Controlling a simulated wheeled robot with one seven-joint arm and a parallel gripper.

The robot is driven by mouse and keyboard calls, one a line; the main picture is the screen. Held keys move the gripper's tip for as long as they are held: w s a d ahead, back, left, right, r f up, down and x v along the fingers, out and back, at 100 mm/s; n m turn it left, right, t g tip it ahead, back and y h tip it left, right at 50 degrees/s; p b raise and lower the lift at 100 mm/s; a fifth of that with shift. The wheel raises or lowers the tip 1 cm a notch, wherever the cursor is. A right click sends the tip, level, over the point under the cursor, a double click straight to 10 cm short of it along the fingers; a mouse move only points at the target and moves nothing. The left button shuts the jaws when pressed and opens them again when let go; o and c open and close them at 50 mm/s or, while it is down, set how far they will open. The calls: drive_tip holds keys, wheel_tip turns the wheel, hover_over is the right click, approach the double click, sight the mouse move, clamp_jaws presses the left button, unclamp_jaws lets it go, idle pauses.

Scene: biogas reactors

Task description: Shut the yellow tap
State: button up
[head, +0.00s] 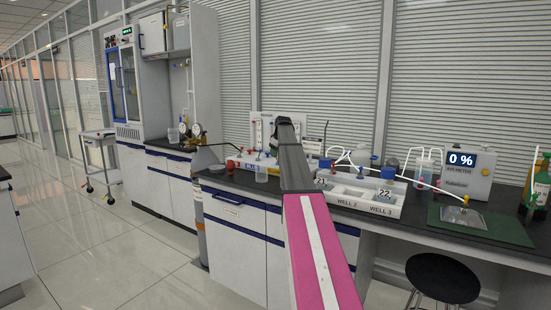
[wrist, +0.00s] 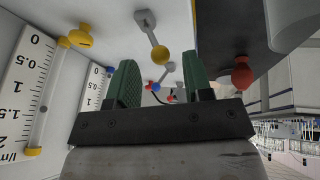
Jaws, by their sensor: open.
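In the wrist view, a yellow ball (wrist: 160,56) sits on the end of a short grey lever fixed to a pale panel; it looks like the yellow tap's handle. My gripper (wrist: 161,76) is open, with one green finger on each side of the line to this ball. Nothing is seen held, and I cannot tell whether the fingers touch the ball. A separate yellow knob (wrist: 82,38) sits by a scaled tube at the left. In the head view, my arm covers much of the small panel (head: 266,120), and the tap is hidden or too small to tell.
In the wrist view, a red knob (wrist: 241,73) is right of my fingers, and a blue ball (wrist: 156,87) shows between them. In the head view, a white well tray (head: 345,207), a 0 % meter (head: 467,170) and a stool (head: 443,278) are right of my arm.

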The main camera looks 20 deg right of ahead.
drive_tip(key=shift+x, duration=1.75)
